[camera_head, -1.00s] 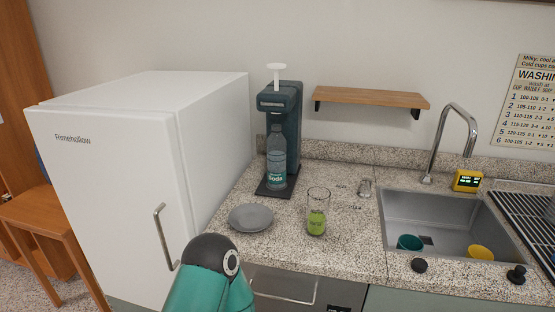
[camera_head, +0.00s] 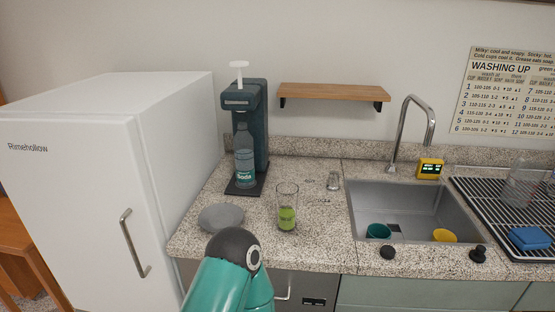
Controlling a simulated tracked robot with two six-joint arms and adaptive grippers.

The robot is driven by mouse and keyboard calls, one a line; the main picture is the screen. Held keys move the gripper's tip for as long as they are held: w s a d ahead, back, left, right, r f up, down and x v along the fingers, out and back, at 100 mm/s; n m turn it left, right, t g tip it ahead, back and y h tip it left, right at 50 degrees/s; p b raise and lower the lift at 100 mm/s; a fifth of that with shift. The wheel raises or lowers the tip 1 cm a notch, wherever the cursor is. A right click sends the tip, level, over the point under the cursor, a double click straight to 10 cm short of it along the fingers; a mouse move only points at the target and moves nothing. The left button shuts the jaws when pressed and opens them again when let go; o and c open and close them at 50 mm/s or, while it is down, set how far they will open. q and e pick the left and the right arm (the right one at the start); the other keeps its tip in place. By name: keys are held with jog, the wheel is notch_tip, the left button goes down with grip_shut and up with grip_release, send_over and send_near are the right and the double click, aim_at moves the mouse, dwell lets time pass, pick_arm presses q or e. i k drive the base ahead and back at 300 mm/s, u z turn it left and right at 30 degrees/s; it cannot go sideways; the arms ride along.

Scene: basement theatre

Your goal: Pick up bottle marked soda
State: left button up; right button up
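The bottle marked Soda (camera_head: 244,161) is clear with a teal label. It stands upright in the dark soda machine (camera_head: 257,125) on the granite counter, its top up under the machine's head. A teal arm link of mine with a dark joint rises at the bottom centre, in front of the counter edge and well short of the bottle. Neither gripper shows in this view.
A grey plate (camera_head: 221,217) and a glass with green content (camera_head: 287,211) stand in front of the machine. A white fridge (camera_head: 75,190) is on the left. The sink (camera_head: 361,208) holds a teal cup (camera_head: 378,231) and a yellow cup (camera_head: 444,236). A wooden shelf (camera_head: 335,92) hangs above.

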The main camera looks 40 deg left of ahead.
aim_at(243, 141)
jog(key=z, duration=0.65)
jog(key=k, duration=1.5)
jog(key=u, duration=1.2)
jog(key=i, duration=1)
jog(key=z, duration=0.05)
